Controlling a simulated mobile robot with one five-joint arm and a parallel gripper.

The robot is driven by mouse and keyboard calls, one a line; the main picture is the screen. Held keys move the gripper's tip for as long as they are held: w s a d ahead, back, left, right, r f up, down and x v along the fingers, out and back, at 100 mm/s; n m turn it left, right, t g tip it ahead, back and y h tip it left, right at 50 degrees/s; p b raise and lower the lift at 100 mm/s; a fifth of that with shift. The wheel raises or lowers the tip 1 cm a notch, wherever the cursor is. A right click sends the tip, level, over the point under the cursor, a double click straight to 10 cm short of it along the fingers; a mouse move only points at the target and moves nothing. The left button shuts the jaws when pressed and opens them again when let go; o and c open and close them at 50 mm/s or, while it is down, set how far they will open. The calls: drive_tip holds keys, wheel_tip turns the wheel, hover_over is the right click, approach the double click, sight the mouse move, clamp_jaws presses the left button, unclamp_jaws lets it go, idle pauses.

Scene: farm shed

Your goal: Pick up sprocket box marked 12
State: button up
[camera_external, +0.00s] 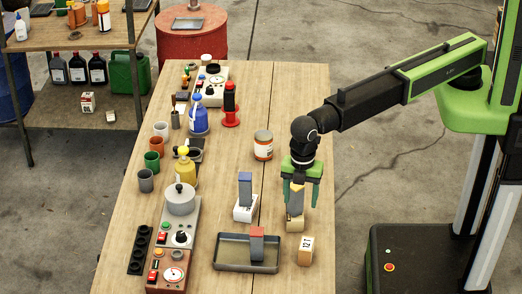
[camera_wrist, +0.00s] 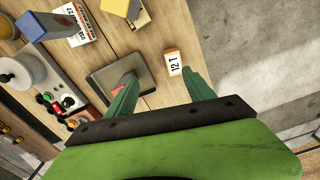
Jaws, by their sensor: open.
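The sprocket box marked 12 T (camera_external: 306,251) stands on the wooden table near its right edge, right of a dark tray. It is tan with a white label. In the wrist view the box (camera_wrist: 173,62) shows beyond my fingertips, nearer the right one. My gripper (camera_external: 297,207) is open, its green fingers pointing down, with nothing seen between them. In the wrist view the two fingers of my gripper (camera_wrist: 158,84) are spread apart. A second tan box (camera_external: 294,223) shows just below my gripper in the external view; its label is not readable.
The dark tray (camera_external: 226,267) holds a grey block with a red top (camera_external: 257,243). A blue-topped block (camera_external: 245,188) stands on a white box (camera_external: 244,212). An orange-labelled can (camera_external: 263,146) stands farther back. Devices and cups line the left side. Table right of the box is narrow.

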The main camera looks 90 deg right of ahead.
drive_tip(key=s+a, duration=0.3)
drive_tip(key=b, duration=1.2)
approach(307, 243)
drive_tip(key=shift+n, duration=0.3)
wheel_tip(307, 243, down, 5)
drive_tip(key=shift+s+f, duration=0.1)
drive_tip(key=shift+s, duration=0.05)
drive_tip(key=f+b, duration=0.5)
drive_tip(key=shift+w+f+b, duration=0.2)
drive_tip(key=shift+f+b, duration=0.1)
drive_tip(key=shift+b, duration=0.05)
drive_tip(key=shift+r, duration=0.2)
clamp_jaws()
